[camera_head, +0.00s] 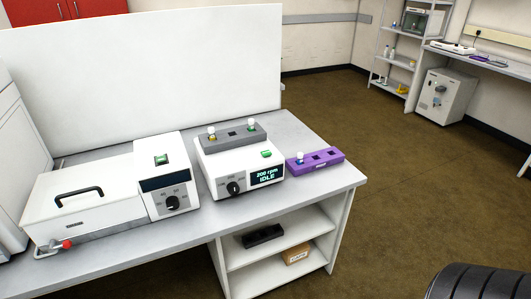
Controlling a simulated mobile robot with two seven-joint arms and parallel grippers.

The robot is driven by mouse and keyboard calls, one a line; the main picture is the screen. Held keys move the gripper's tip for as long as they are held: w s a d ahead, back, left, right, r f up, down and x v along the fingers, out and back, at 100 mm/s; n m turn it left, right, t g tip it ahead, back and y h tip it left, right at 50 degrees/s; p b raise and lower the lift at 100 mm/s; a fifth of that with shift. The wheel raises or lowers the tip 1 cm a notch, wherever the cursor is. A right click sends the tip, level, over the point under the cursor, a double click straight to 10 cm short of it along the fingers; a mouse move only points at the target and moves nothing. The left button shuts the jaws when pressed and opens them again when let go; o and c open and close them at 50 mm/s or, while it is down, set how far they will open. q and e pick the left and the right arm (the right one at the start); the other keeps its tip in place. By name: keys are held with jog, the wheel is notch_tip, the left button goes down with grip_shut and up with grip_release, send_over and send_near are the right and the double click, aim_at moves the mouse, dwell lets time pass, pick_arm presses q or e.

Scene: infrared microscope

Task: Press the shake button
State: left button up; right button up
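A white shaker (210,178) stands on the bench and its display (267,176) reads "200 rpm IDLE". A green button (266,154) sits on its top face, right of centre, and a black dial (234,188) is on its front. I cannot read a label on the button. A grey rack (232,140) on top of the shaker holds two white-capped vials, one at its left (211,132) and one at its right (251,124), with a dark empty slot between them. Neither of my grippers is in view.
A purple rack (322,163) with one vial (300,157) stands right of the shaker, near the bench edge. Left is a white lidded unit (95,197) with its own green button (161,159), dial and red-tipped lever (67,244). A white panel (150,75) stands behind.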

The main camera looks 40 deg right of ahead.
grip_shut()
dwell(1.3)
